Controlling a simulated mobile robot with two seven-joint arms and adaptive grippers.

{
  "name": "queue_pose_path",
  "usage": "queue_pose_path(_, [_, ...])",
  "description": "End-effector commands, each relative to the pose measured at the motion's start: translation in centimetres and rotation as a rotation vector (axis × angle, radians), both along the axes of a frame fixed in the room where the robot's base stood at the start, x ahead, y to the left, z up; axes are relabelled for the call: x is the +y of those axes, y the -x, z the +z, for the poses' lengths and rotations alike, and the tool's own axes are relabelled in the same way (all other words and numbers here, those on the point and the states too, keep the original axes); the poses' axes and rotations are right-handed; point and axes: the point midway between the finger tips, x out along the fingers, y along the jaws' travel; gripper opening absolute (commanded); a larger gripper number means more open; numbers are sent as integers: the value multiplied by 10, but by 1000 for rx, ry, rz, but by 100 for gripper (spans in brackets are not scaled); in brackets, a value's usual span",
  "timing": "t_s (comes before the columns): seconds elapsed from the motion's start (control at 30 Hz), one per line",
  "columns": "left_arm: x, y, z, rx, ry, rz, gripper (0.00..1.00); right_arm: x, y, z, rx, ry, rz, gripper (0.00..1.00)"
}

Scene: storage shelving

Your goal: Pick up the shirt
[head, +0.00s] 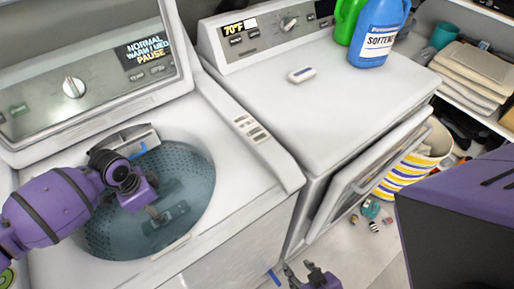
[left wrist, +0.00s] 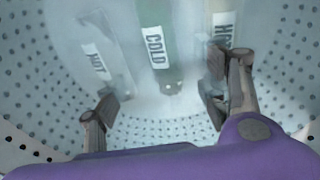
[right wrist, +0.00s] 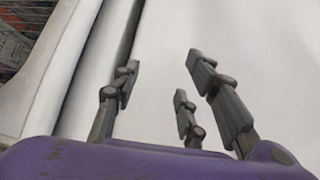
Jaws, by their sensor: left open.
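I cannot make out a shirt in any view. The top-load washer (head: 242,185) stands open at the left of the head view, with its perforated drum (head: 190,165) showing. My left gripper (head: 153,212) is over the drum opening. In the left wrist view its fingers (left wrist: 162,95) are spread apart with nothing between them, facing the drum wall and labelled panels, one reading COLD (left wrist: 155,48). My right gripper (head: 308,279) is low in front of the machines. In the right wrist view its fingers (right wrist: 158,82) are apart and empty before a white surface.
A second white machine (head: 330,110) stands to the right with its front door (head: 368,170) open. A blue softener bottle (head: 378,35), a green bottle (head: 347,18) and a small white item (head: 301,75) sit on top. A striped basket (head: 408,172) stands beyond the door.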

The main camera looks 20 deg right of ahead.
Motion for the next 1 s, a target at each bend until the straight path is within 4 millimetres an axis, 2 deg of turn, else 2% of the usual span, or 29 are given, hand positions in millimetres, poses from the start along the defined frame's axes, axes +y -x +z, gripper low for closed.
queue_pose_path(0.13, [-1,0,-7,1,1,1,67,0,-3,0,-4,1,3,40])
queue_pose_path(0.37, [-2,-1,-33,1,1,0,67,0,-2,-2,-4,3,3,40])
queue_pose_path(0.63, [-2,-3,-71,0,3,1,67,-1,0,-4,-1,4,2,40])
queue_pose_path(0.83, [-3,-4,-78,-1,3,1,67,-2,5,-5,6,4,-1,40])
queue_pose_path(0.97, [-3,-4,-77,-1,3,1,67,-4,15,-7,22,7,-6,40])
queue_pose_path(1.0, [-3,-4,-77,-1,3,1,61,-5,20,-8,30,8,-9,40])
